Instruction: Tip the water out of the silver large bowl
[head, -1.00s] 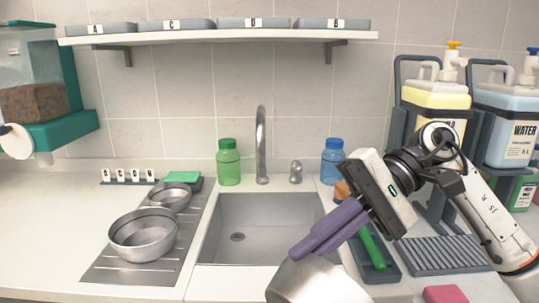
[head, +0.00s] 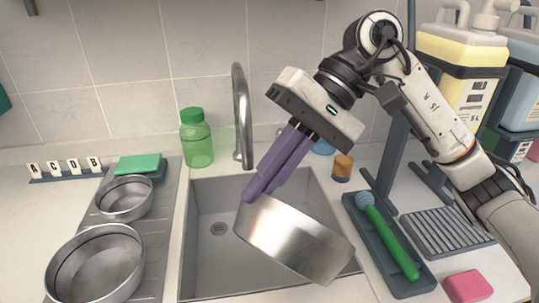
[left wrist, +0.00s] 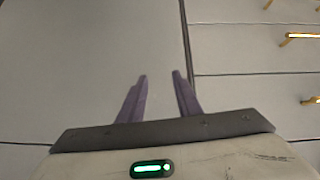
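My right gripper (head: 250,193) is shut on the rim of a silver bowl (head: 296,240) in the head view. The bowl hangs tilted over the sink (head: 205,250), its outer wall facing me and its right side lower. Its inside is hidden, and I see no water running from it. Two more silver bowls, a larger one (head: 97,268) and a smaller one (head: 124,199), stand upright on the drainboard at the left. My left gripper (left wrist: 159,76) shows in the left wrist view with its purple fingers apart and nothing between them.
A tap (head: 241,115) rises behind the sink, with a green bottle (head: 196,140) to its left. Right of the sink are a tray (head: 393,273) with a green-handled brush (head: 390,240), a ribbed rack (head: 440,232) and a pink sponge (head: 468,286).

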